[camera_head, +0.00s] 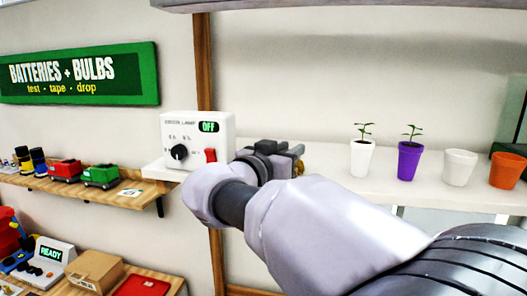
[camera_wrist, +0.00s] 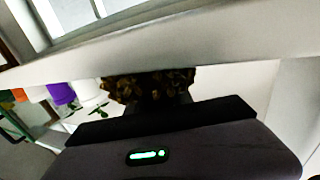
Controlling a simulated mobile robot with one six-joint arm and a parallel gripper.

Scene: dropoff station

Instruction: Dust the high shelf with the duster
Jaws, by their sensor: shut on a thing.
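My gripper (camera_head: 292,155) is shut on the duster and is at the white shelf (camera_head: 330,158), left of the potted plants in the head view. The duster's brown feather head (camera_wrist: 150,84) shows in the wrist view just past my gripper's dark body (camera_wrist: 165,150). It overlaps the shelf's edge (camera_wrist: 200,48); whether it touches the shelf is unclear. In the head view only a small brown bit of the duster (camera_head: 299,168) shows behind my arm. Its handle is hidden.
A white plant pot (camera_head: 362,158), a purple pot (camera_head: 409,161), an empty white pot (camera_head: 459,168) and an orange pot (camera_head: 507,170) stand right on the shelf. A switch box (camera_head: 197,140) reading OFF stands left. A pale ledge (camera_head: 340,4) runs overhead.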

